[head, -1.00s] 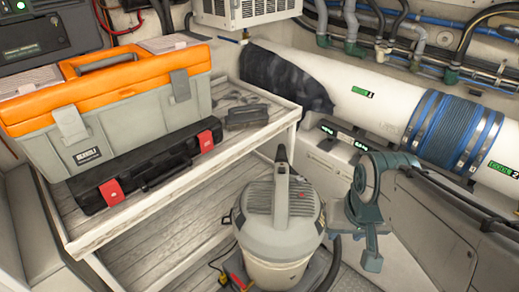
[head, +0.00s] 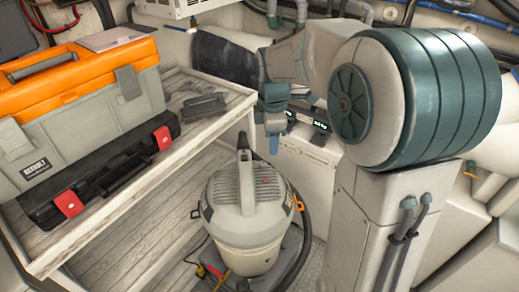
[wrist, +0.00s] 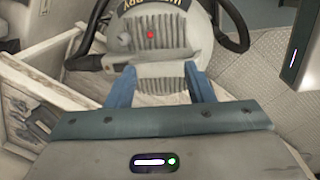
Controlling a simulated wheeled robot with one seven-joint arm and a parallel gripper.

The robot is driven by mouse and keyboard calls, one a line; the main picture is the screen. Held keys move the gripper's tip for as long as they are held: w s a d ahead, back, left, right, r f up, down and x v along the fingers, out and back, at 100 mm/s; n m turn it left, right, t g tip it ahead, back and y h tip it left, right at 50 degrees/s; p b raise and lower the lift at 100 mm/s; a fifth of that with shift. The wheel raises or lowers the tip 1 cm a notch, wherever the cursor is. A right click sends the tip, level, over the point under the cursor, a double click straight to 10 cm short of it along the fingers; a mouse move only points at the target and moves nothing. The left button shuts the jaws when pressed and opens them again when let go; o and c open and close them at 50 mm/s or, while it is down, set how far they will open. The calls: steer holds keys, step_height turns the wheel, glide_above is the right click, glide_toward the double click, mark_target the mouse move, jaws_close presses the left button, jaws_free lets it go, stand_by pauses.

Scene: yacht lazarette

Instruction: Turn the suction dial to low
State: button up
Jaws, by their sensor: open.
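The grey and cream canister vacuum (head: 240,230) stands upright on the floor beside the wooden shelf. It also shows in the wrist view (wrist: 175,70). On its top, the wrist view shows a small grey knob (wrist: 124,40), likely the suction dial, and a red button or light (wrist: 150,35) to its right. The knob's setting is too small to read. My gripper (head: 273,145) points down, above and behind the vacuum's top in the head view. In the wrist view my gripper (wrist: 160,85) has its blue fingers apart with nothing gripped, and the knob lies beyond the fingertips.
The slatted wooden shelf (head: 235,97) on the left holds an orange-lidded toolbox (head: 100,120), a black case (head: 110,175) and a dark brush-like item (head: 204,105). A black hose (head: 303,245) curves round the vacuum's right side. Pipes line the back wall.

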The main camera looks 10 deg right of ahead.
mark_target(263, 163)
steer(key=w+f+n+g, duration=0.1)
steer(key=w+f+n, duration=0.4)
steer(key=w+n, duration=0.55)
steer(key=shift+m, duration=0.35)
step_height(263, 163, down, 14)
steer(key=shift+w+r+p, duration=0.1)
steer(key=shift+p, duration=0.55)
steer(key=c, duration=1)
